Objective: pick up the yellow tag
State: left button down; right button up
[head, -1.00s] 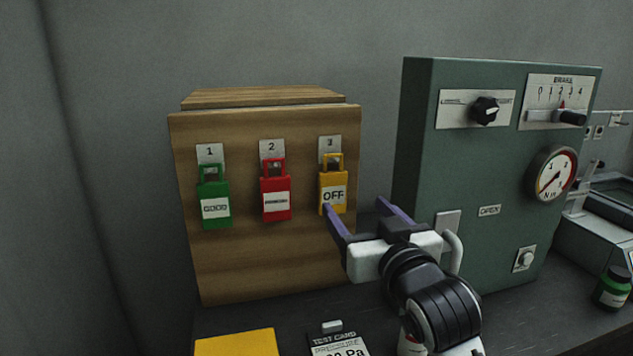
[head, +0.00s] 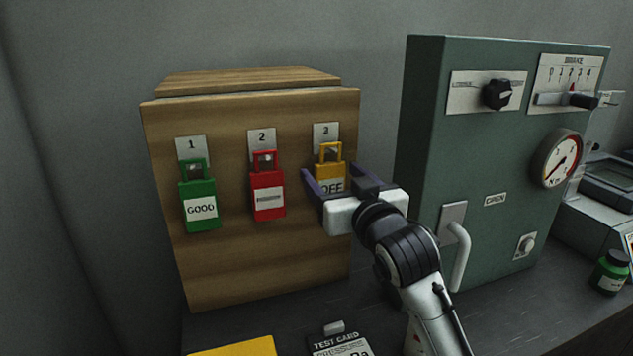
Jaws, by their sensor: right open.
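The yellow tag (head: 330,160) hangs under the plate numbered 3 on the front of the wooden box (head: 215,265). Its loop and the top of its "OFF" label show; its lower part is hidden behind my right gripper. My right gripper (head: 336,179) is open, with one purple finger to the left of the tag and the other to its right. I cannot tell whether either finger touches it. My left gripper is not in view.
A red tag (head: 267,188) hangs just left of the gripper, and a green tag (head: 200,200) further left. A green panel (head: 470,160) with a handle (head: 460,255) stands close on the right. A test card (head: 340,343) and a yellow sheet (head: 238,347) lie below.

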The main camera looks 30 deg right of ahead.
jog(key=shift+s+r, duration=0.1)
jog(key=shift+s, duration=0.15)
jog(key=c, duration=1.1)
jog(key=shift+r, duration=0.1)
